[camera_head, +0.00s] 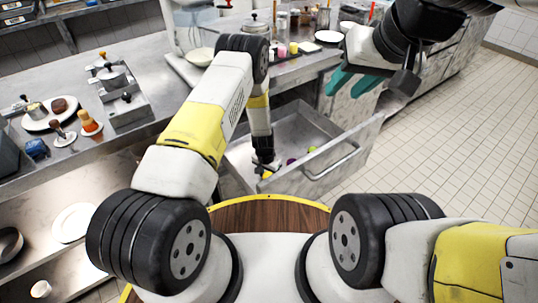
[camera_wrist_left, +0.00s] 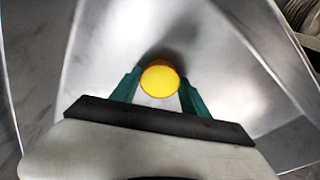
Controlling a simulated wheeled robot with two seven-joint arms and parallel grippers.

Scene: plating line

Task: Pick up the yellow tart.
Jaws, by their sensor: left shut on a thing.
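The yellow tart (camera_wrist_left: 160,80) is a round yellow disc between the two green fingers of my left gripper (camera_wrist_left: 159,85) in the left wrist view. The fingers touch it on both sides. In the head view my left gripper (camera_head: 265,168) reaches down into an open metal drawer (camera_head: 330,162), and a small yellow patch of the tart (camera_head: 267,174) shows at its tip. The rest of the tart is hidden there. My right gripper (camera_head: 350,86) is raised at the upper right, its teal fingers apart with nothing between them.
A purple item (camera_head: 291,161) and a yellow-green item (camera_head: 311,149) lie in the drawer, right of my left gripper. The drawer's walls stand around it. A steel counter (camera_head: 85,150) with plates and a metal rack (camera_head: 125,105) is at left. Tiled floor is clear at right.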

